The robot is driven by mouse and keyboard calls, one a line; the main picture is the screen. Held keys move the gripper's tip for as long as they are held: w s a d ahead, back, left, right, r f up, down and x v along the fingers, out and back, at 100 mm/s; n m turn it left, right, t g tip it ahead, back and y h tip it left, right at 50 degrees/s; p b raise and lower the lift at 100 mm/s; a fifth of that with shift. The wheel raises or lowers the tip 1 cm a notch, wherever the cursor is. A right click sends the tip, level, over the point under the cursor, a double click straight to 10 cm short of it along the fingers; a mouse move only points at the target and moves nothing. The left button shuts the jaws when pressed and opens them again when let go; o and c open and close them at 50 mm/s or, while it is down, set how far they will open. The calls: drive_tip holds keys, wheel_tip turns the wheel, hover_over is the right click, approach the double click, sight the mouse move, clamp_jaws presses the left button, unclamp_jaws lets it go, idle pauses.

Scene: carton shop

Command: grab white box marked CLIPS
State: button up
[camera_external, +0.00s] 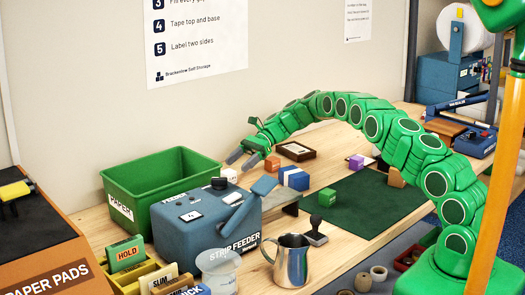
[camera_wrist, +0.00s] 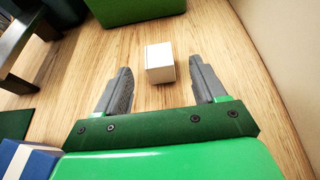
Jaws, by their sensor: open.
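A small white box (camera_external: 229,175) stands on the wooden bench behind the strip feeder; its lettering is too small to read. In the wrist view the white box (camera_wrist: 160,65) lies between and slightly beyond my fingertips, with a plain white top and no lettering visible. My gripper (camera_external: 241,159) is open and empty, pointing down and to the left just above the box. In the wrist view my gripper (camera_wrist: 160,74) has one finger on each side of the box, with a gap on both sides.
A green bin (camera_external: 161,207) stands to the left of the box. The blue strip feeder (camera_external: 205,222) is in front. An orange cube (camera_external: 272,163) and a blue-and-white box (camera_external: 294,179) stand to the right. The wall (camera_wrist: 285,60) runs close behind. Bare bench surrounds the white box.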

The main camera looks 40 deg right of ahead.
sight(229, 171)
drive_tip(key=shift+x, duration=3.85)
drive_tip(key=shift+s+r, duration=0.1)
drive_tip(key=c, duration=1.1)
drive_tip(key=shift+o, duration=0.2)
drive_tip(key=shift+r, duration=0.1)
